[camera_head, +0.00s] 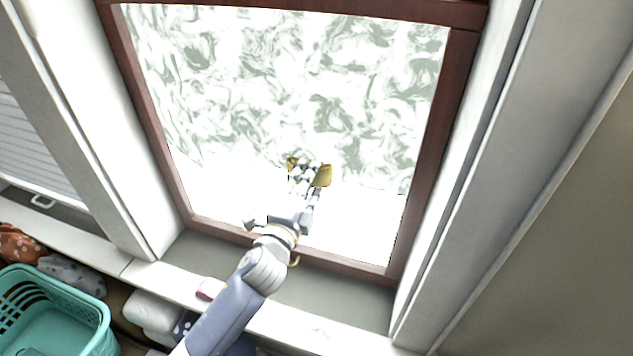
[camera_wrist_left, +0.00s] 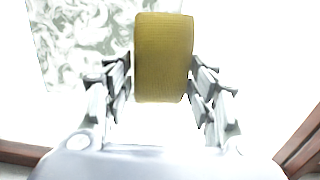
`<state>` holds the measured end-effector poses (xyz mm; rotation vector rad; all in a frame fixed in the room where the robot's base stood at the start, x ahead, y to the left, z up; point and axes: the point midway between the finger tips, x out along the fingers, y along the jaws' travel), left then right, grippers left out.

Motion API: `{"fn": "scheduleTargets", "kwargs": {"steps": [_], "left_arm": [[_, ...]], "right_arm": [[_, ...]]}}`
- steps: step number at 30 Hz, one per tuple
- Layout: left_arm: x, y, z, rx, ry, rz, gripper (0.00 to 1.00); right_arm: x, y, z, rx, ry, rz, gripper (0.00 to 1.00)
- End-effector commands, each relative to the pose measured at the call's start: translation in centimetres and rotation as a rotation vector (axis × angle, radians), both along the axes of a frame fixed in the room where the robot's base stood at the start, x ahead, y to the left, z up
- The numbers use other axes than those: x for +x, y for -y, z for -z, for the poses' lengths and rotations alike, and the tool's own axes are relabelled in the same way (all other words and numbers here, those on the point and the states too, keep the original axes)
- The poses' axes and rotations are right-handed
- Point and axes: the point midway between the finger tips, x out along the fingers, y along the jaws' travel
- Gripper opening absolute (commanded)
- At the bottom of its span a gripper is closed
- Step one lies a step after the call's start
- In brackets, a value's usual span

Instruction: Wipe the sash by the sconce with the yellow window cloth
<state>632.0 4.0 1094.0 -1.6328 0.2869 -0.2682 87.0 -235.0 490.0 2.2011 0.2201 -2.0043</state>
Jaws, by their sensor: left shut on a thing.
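The window sash (camera_head: 430,150) has a dark red-brown frame around a bright pane. Grey-green smears (camera_head: 300,80) cover the upper and middle pane; the strip along the bottom looks clear white. My left gripper (camera_head: 306,186) reaches over the lower middle of the pane and is shut on the yellow cloth (camera_head: 323,175). In the left wrist view the cloth (camera_wrist_left: 163,57) stands between the fingers, with smeared glass at upper left. I cannot tell whether the cloth touches the glass. No sconce shows. My right gripper is not in view.
A grey sill (camera_head: 340,294) runs below the sash, with a small pink thing (camera_head: 208,289) near its front edge. A teal basket (camera_head: 50,310) stands at lower left, near white folded cloths (camera_head: 153,312) and an orange spotted cloth (camera_head: 18,243). White side walls flank the window.

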Motion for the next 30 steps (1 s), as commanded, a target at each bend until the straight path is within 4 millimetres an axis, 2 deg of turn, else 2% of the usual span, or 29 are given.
{"fn": "scheduleTargets", "kwargs": {"steps": [30], "left_arm": [[2.0, -5.9, -0.1, 0.002, -0.001, -0.005, 0.33]], "right_arm": [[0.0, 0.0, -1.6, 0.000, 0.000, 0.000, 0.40]]}}
